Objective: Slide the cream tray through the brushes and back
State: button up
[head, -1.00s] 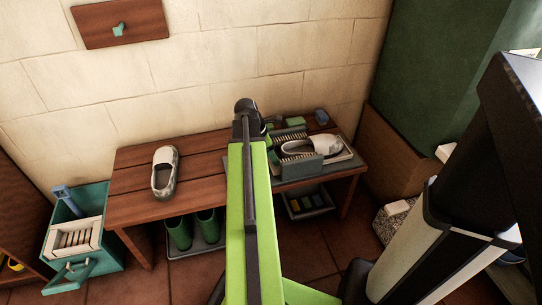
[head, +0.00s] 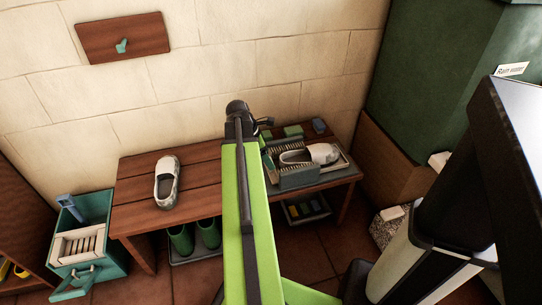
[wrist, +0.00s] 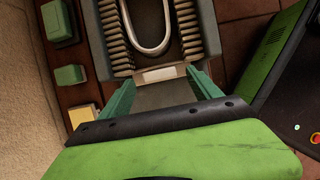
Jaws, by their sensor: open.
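The cream tray (head: 347,164) lies on the bench with a pale slip-on shoe (head: 324,153) on it, toe to the right. The shoe sits between two brush rows on a grey brush stand (head: 299,178). In the wrist view, the bristles (wrist: 114,38) flank the shoe (wrist: 150,48) on both sides. The tray's cream end (wrist: 165,74) shows just beyond the brushes. My gripper (wrist: 161,78) is open, its teal fingers on either side of that end, with gaps visible. In the head view, my arm hides most of my gripper (head: 265,123).
A second shoe (head: 167,182) stands on the bench (head: 135,205) to the left. Small blocks (head: 293,131) lie behind the brush stand. Green boots (head: 181,240) stand below the bench. A teal crate (head: 95,205) is at left. A brown panel (head: 395,165) rises at right.

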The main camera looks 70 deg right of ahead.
jog(key=p+v, duration=0.9)
jog(key=v, duration=0.3)
jog(key=shift+f, duration=0.1)
jog(key=b+x, duration=1.4)
jog(key=x, duration=0.1)
jog(key=shift+s+d+f, duration=0.15)
jog(key=shift+d+f, duration=0.05)
